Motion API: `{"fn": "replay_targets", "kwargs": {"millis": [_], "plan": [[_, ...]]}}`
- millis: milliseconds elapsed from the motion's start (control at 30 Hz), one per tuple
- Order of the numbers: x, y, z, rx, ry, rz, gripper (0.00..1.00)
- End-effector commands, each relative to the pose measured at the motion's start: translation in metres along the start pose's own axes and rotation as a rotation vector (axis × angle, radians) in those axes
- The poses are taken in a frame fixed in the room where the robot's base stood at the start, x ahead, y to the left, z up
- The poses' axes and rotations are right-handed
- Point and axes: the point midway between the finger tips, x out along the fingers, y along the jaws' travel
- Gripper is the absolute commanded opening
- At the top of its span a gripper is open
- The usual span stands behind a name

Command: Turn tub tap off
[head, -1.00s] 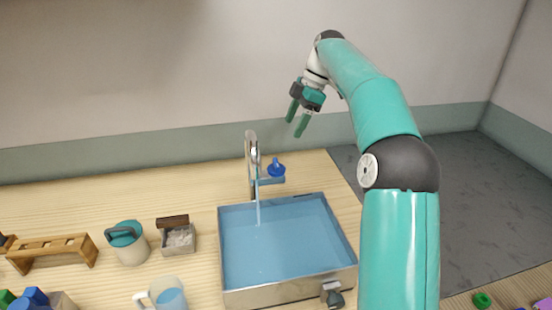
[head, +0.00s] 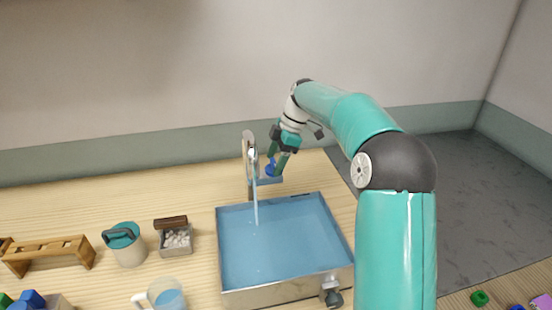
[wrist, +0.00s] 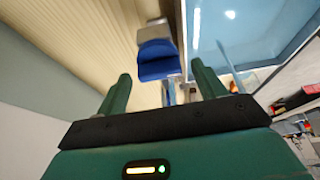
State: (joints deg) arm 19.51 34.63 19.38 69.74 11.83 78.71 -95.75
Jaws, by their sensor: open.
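The tub (head: 262,290) is a metal basin full of blue water on the wooden table. The tap (head: 250,160) stands at its back left edge, and a stream of water (head: 256,205) falls from it into the tub. The blue tap handle (head: 270,168) sits to the right of the tap and is partly behind my gripper (head: 277,168). In the wrist view the blue handle (wrist: 158,60) lies ahead, between and beyond the two green fingertips of my gripper (wrist: 160,82). My gripper is open and does not visibly grip the handle.
A lidded canister (head: 128,248), a small box of white pieces (head: 177,240), a wooden rack (head: 48,253) and a jug of blue liquid (head: 166,294) stand left of the tub. A drain valve (head: 332,290) sticks out at the tub's front right.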

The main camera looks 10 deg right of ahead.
Motion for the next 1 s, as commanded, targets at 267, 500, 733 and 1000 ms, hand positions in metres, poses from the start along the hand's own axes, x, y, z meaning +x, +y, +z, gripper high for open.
{"fn": "replay_targets", "kwargs": {"millis": [267, 500, 733, 1000], "plan": [[-0.0003, 0.0, 0.0001, 0.0, 0.0, 0.0, 0.28], [-0.0005, -0.0002, 0.0001, 0.009, 0.0, 0.003, 0.25], [-0.001, -0.001, 0.0005, 0.071, -0.001, 0.03, 0.25], [-0.0011, -0.0023, 0.0001, 0.245, -0.001, 0.102, 0.25]]}}
